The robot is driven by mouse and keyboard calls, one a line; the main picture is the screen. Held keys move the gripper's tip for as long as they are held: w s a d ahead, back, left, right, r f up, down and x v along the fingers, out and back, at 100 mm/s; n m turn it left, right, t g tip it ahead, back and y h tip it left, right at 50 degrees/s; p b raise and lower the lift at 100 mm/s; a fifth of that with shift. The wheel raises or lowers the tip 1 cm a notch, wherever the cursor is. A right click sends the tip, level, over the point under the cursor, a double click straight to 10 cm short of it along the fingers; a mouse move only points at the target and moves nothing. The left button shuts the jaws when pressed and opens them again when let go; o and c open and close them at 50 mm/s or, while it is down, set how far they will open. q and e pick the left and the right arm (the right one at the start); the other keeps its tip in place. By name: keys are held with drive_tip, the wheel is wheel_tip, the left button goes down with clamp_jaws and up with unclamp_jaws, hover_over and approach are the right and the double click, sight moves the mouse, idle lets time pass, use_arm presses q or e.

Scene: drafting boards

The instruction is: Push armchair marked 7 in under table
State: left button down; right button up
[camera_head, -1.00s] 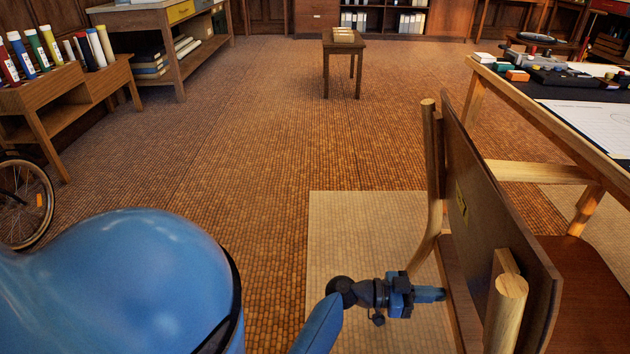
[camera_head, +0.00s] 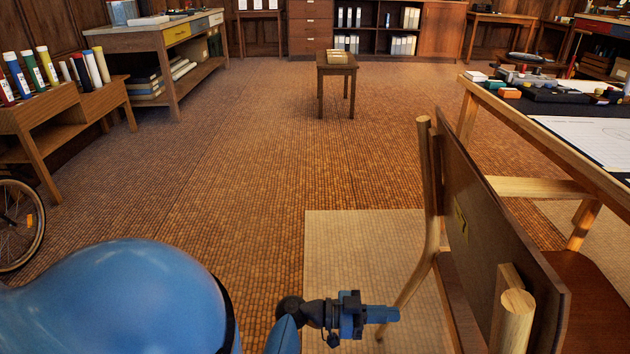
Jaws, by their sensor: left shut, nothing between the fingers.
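The armchair (camera_head: 500,225) stands at the right, its dark wooden back towards me and its seat (camera_head: 590,300) on the far side. A small yellow label shows on the back, but I cannot read its mark. The table (camera_head: 540,130) is at the right, with a pale wooden frame, and the chair's seat is beside its near edge. My left gripper (camera_head: 388,314) is shut and empty, low in front of the pale mat, to the left of the chair's back. A gap shows between its tips and the chair back. My right gripper is out of view.
A pale mat (camera_head: 330,250) lies on the floor under the chair's left side. A small stool (camera_head: 336,70) stands further back. A shelf with coloured tubes (camera_head: 30,110) and a wheel (camera_head: 18,225) are at the left. The middle floor is clear.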

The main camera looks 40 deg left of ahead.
use_arm(q)
drive_tip(key=shift+d+f, duration=0.1)
drive_tip(key=s+f+n+y+p, duration=0.5)
drive_tip(key=s+n+y+p, duration=0.3)
drive_tip(key=y, duration=0.3)
drive_tip(key=s+d+r+n+t+y+p, duration=0.15)
drive_tip(key=s+r+t+p, duration=0.3)
drive_tip(key=s+r, duration=0.9)
wheel_tip(320, 180, up, 40)
drive_tip(key=w+t+p, duration=0.1)
drive_tip(key=p, duration=3.5)
drive_tip(key=shift+w+a+f+y+p, duration=0.2)
drive_tip(key=shift+w+a+y+p, duration=0.1)
drive_tip(key=shift+y+p, duration=0.05)
